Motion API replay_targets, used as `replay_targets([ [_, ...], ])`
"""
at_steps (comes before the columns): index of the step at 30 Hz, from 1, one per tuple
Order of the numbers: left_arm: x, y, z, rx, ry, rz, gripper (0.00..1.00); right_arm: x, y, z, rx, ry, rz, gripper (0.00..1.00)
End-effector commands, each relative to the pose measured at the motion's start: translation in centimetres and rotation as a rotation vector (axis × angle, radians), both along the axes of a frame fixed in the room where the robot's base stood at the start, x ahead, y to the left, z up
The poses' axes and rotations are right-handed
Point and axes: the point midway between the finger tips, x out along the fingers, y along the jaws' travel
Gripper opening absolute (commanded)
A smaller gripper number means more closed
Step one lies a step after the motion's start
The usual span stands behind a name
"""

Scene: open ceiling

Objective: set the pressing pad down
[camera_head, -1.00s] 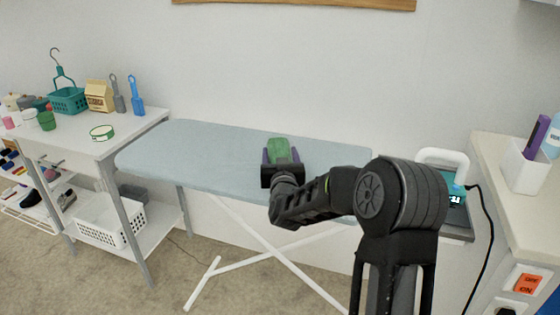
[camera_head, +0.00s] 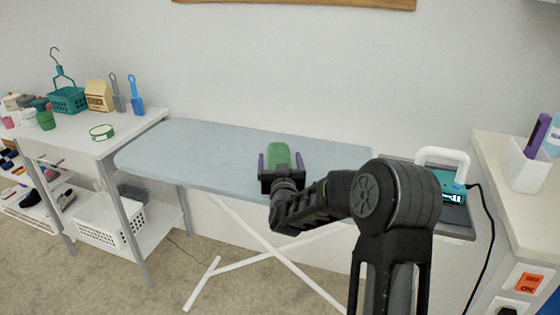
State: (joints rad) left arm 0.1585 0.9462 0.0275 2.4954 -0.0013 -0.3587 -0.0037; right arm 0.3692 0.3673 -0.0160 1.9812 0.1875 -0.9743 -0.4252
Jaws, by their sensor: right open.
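The green pressing pad (camera_head: 278,155) is on or just over the ironing board (camera_head: 190,150), near its middle; I cannot tell if it touches the cloth. My right gripper (camera_head: 281,160) is around the pad, with one purple finger at each side. The fingers stand apart from the pad, with a gap on both sides, so the gripper is open. Its dark palm hides the near end of the pad. My left gripper is not in view.
A teal iron with a white handle (camera_head: 443,157) rests at the board's right end, its black cord hanging down. A white shelf table (camera_head: 130,126) stands left with a green tape roll (camera_head: 101,132) and a teal basket (camera_head: 68,99). The board's left half is clear.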

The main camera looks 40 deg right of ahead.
Motion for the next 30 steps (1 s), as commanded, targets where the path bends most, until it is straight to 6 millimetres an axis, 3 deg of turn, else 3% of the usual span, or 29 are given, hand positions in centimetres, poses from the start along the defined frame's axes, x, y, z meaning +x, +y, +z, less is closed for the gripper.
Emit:
replay_targets([
  [8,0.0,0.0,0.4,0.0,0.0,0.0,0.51,-0.3,0.2,0.4,0.0,0.0,0.0,0.85],
  [24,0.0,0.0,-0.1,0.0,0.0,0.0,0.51,-8.7,5.6,0.3,0.001,-0.001,0.001,0.85],
  [30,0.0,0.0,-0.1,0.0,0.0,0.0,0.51,-10.1,6.4,0.3,0.0,0.0,-0.001,0.85],
])
